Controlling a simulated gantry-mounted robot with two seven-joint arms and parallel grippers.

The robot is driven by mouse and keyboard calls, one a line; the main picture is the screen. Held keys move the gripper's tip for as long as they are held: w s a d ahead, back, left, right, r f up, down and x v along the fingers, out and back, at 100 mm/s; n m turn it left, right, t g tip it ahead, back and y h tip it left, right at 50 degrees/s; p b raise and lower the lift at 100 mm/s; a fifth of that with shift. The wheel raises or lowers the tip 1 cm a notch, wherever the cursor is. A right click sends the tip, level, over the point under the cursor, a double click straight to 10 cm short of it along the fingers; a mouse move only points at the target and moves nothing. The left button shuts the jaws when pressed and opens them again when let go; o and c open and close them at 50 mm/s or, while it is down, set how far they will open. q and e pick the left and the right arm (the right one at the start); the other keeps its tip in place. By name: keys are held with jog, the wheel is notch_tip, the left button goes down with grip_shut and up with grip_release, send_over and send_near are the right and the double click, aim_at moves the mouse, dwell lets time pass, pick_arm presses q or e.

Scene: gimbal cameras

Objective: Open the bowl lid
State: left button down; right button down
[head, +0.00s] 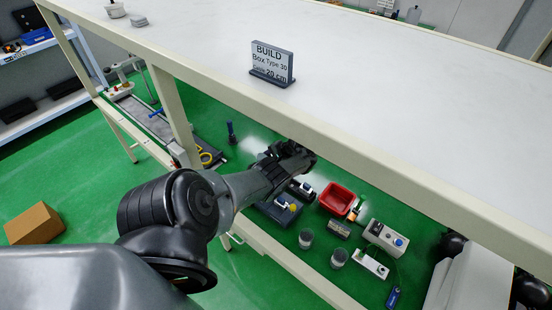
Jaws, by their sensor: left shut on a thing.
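A small pale round pot (116,9) with a dark knob-like top sits at the far left of the white tabletop. It may be the bowl with its lid, but it is too small to be sure. My left gripper (305,157) is at the end of the dark arm near the middle of the view, just at the table's front edge and well apart from the pot. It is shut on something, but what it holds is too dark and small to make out. My right gripper is not in view.
A grey block (139,21) lies beside the pot. A dark sign (272,64) stands on the otherwise mostly clear tabletop (400,90). Beyond the table's front edge, lower down, are a red bin (337,199), jars (306,238) and a switch box (385,238). A cardboard box (34,224) lies on the green floor.

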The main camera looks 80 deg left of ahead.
pick_arm(q)
jog(key=c, duration=1)
grip_release()
jog(key=shift+s+a, duration=0.1)
jog(key=shift+r, duration=0.2)
jog(key=p+v, duration=0.4)
jog(key=v, duration=0.6)
jog(key=shift+w+d+p, duration=0.2)
jog(key=shift+w+p, duration=0.1)
jog(key=shift+o, duration=0.2)
